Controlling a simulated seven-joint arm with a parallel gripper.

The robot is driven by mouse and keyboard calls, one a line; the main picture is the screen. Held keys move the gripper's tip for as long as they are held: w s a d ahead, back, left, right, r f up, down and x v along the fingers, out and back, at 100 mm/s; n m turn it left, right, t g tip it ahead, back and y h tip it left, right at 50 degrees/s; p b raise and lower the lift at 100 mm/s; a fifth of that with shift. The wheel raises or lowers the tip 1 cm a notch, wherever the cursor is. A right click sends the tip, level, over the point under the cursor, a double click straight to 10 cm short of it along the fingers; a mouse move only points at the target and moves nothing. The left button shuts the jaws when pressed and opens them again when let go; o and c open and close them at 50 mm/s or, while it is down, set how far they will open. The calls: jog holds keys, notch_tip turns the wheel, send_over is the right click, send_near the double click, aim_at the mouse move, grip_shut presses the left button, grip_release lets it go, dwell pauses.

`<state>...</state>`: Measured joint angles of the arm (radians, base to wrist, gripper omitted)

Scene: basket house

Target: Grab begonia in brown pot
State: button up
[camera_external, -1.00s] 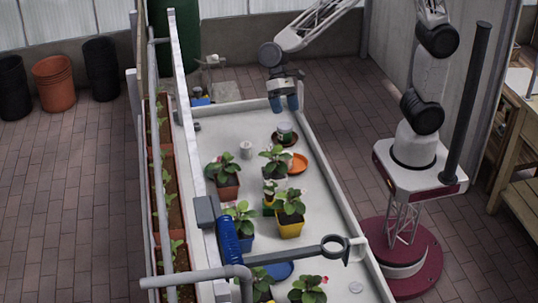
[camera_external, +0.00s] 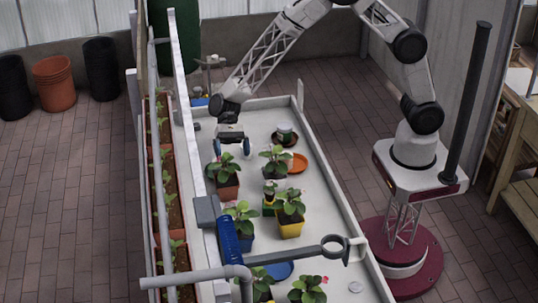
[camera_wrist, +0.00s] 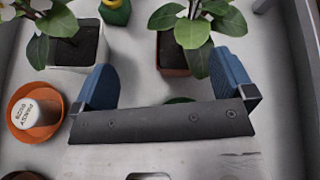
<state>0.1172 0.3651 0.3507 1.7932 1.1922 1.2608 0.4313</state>
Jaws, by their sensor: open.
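The begonia in the brown pot (camera_external: 226,188) stands on the white bench at the left of the plant group. It also shows in the wrist view (camera_wrist: 173,72), where its leaves (camera_wrist: 195,32) hang over the rim. My gripper (camera_external: 231,147) is open and empty, just behind and above this plant in the external view. In the wrist view my gripper (camera_wrist: 165,78) has its blue fingers spread, with the brown pot ahead between them. The right finger is close to a leaf; contact cannot be told.
A begonia in a white pot (camera_wrist: 78,52) stands left in the wrist view, near an orange saucer (camera_wrist: 18,128) with a white container. A yellow pot (camera_external: 290,228) and a blue pot (camera_external: 244,243) stand nearer.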

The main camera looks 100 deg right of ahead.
jog(key=m+y, duration=0.1)
jog(key=m, duration=0.1)
send_near(227, 186)
jog(key=shift+s+d+t, duration=0.25)
jog(key=shift+s+t, duration=0.05)
jog(key=shift+t, duration=0.1)
jog(key=shift+a, duration=0.1)
jog(key=shift+x, duration=1.2)
jog(key=shift+a, duration=0.1)
jog(key=shift+x, duration=2.5)
jog(key=c, duration=0.8)
